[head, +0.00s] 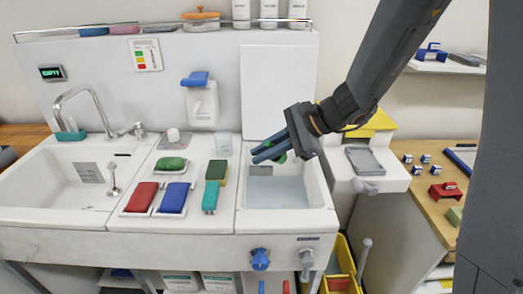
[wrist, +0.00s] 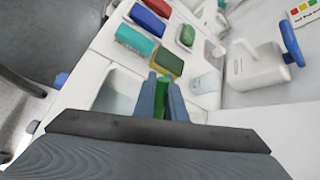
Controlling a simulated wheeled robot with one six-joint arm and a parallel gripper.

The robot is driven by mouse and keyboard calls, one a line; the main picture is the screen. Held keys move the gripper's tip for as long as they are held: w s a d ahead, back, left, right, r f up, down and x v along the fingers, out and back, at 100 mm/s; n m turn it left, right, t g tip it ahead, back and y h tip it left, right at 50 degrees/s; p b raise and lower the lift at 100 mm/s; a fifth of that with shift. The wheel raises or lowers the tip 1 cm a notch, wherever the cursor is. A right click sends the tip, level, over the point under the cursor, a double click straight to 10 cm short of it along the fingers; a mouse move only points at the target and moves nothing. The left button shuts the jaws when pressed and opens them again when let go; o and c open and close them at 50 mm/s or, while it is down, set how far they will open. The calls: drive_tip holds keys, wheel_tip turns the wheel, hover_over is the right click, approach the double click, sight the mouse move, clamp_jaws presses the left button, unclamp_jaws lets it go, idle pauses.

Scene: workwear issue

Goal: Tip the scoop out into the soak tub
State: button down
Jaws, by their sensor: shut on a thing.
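My gripper (head: 260,155) is above the soak tub (head: 317,182), the right-hand white basin with pale water in it. Its blue fingers are shut on a green thing (head: 279,150), which also shows between the fingers in the wrist view (wrist: 160,104). Only a small part of this green thing shows, so I cannot tell whether it is the scoop, how it is tilted or whether it holds anything. In the wrist view the tub (wrist: 118,90) lies just left of the fingers.
Brushes in red (head: 141,196), blue (head: 174,197) and teal (head: 210,197) lie on the counter left of the tub, near a clear cup (head: 222,144). A sink (head: 60,180) is at far left. A grey tray (head: 366,160) sits right of the tub.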

drive_tip(key=shift+w+d+r+m+g+y+b, duration=0.25)
drive_tip(key=shift+w+d+r+m+y, duration=0.4)
drive_tip(key=shift+y, duration=0.7)
drive_tip(key=shift+w+d+r+m+g+y, duration=0.35)
drive_tip(key=shift+d+r+m+y, duration=0.2)
drive_tip(key=shift+d+m+y, duration=0.55)
drive_tip(key=shift+w+d+r+m+g+y+b, duration=0.15)
drive_tip(key=shift+w+d+r+m+g+y, duration=0.3)
drive_tip(key=shift+y, duration=1.1)
drive_tip(key=shift+r, duration=0.15)
